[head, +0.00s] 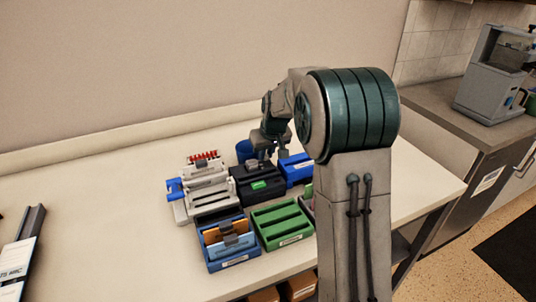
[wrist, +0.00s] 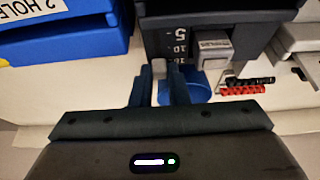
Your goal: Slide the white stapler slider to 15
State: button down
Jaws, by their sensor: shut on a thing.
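A black desk device (wrist: 165,18) with a printed scale reading 5, 10 and a partly covered number fills the top middle of the wrist view. A grey labelled block (wrist: 212,45) sits right of the scale. In the head view my gripper (head: 262,160) is at the far side of the dark device (head: 257,186). Its contact is too small to tell there.
A blue hole punch (wrist: 60,40) is left in the wrist view. A blue cup (wrist: 205,85) stands close behind my fingers, with red and black items (wrist: 245,87) beside it. Green (head: 280,225) and blue (head: 228,243) trays sit nearer in the head view; the table's left is mostly clear.

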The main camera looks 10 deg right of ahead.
jog(key=shift+w+r, duration=0.15)
jog(key=shift+r, duration=0.05)
jog(key=c, duration=1.7)
grip_release()
jog(key=shift+w+f, duration=0.15)
jog(key=v, duration=1.4)
jog(key=shift+a+b, duration=0.1)
jog(key=shift+b, duration=0.25)
